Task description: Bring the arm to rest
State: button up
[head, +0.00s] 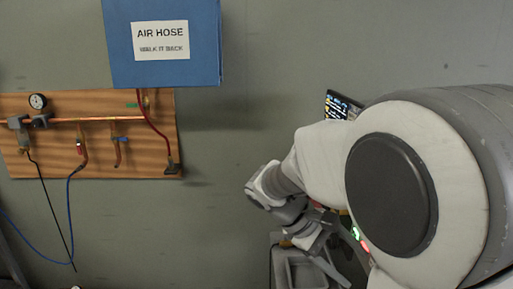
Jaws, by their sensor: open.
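My arm fills the right side of the head view, with a large pale joint and a dark round cap nearest the camera. The arm bends down at the wrist, left of that joint. My gripper (308,274) is at the bottom, right of centre, below the wrist. Its fingers look spread apart and nothing shows between them. No object is seen touching the gripper.
A wooden board (60,165) on the grey wall carries a copper pipe, a gauge (38,101) and hoses. A blue panel (165,70) labelled "AIR HOSE" hangs above it. A lit screen (342,106) shows partly behind my arm. Bare wall lies between the board and my arm.

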jog(key=s+a+r+m+t+y, duration=0.2)
jog(key=s+m+t+y, duration=0.1)
jog(key=s, duration=0.3)
jog(key=s+a+r+m+t+y, duration=0.2)
jog(key=s+m+t+y, duration=0.1)
jog(key=s+y, duration=0.3)
jog(key=shift+s+t, duration=0.55)
jog(key=shift+t, duration=0.05)
jog(key=shift+a, duration=0.1)
jog(key=c, duration=0.4)
jog(key=shift+o, duration=0.2)
jog(key=shift+s, duration=0.1)
